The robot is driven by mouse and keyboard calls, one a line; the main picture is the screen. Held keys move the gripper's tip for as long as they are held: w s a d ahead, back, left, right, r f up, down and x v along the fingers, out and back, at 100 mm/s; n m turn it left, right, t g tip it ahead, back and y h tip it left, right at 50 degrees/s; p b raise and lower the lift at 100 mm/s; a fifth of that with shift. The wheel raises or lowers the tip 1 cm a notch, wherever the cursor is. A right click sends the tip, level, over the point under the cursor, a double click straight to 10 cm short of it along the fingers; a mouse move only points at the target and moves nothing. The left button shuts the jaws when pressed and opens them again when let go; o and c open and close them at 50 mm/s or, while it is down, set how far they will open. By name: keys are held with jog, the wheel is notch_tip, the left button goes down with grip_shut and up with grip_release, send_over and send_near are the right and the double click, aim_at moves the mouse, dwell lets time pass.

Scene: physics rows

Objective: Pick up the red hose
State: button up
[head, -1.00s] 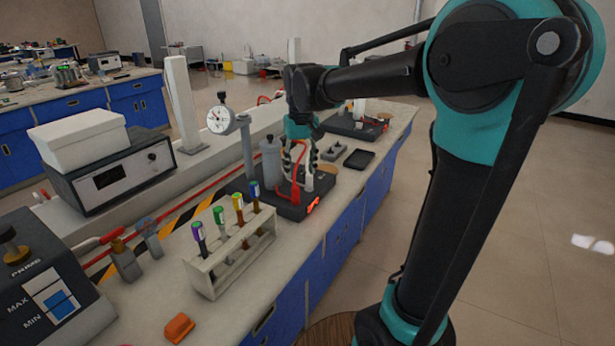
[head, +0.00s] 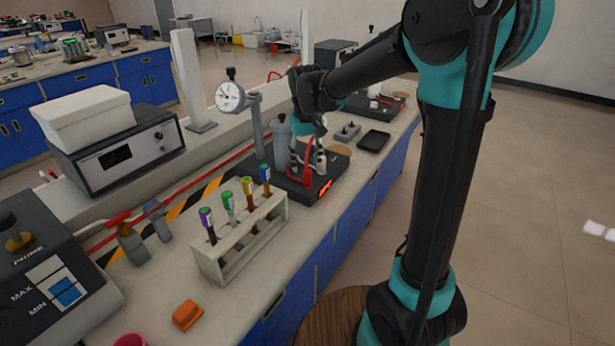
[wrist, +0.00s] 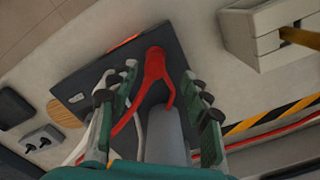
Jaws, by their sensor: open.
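The red hose (head: 307,178) stands as a bent loop on a dark flat device on the bench. In the wrist view the hose (wrist: 154,68) lies between the two spread fingers, running from the device top toward me, with a branch to the lower left. My gripper (head: 308,165) is open and points down over the device, its fingers on either side of the hose. In the wrist view my gripper (wrist: 155,105) shows a gap on both sides of the hose; whether either finger touches it I cannot tell. A grey cylinder (wrist: 166,135) also sits between the fingers.
The dark device (head: 325,166) has an orange-lit front. A grey bottle (head: 281,140) and a dial gauge (head: 231,96) stand close to my gripper's left. A rack (head: 240,240) with several tubes is nearer. A black tray (head: 374,141) lies to the right.

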aim_at(308, 170)
jog(key=shift+w+d+f, duration=0.1)
jog(key=shift+d+f, duration=0.1)
jog(key=shift+f, duration=1.2)
jog(key=shift+d+f, duration=0.15)
jog(key=shift+f, duration=1.25)
jog(key=shift+c, duration=0.5)
grip_shut()
notch_tip(308, 170, up, 24)
jog(key=shift+r, duration=0.2)
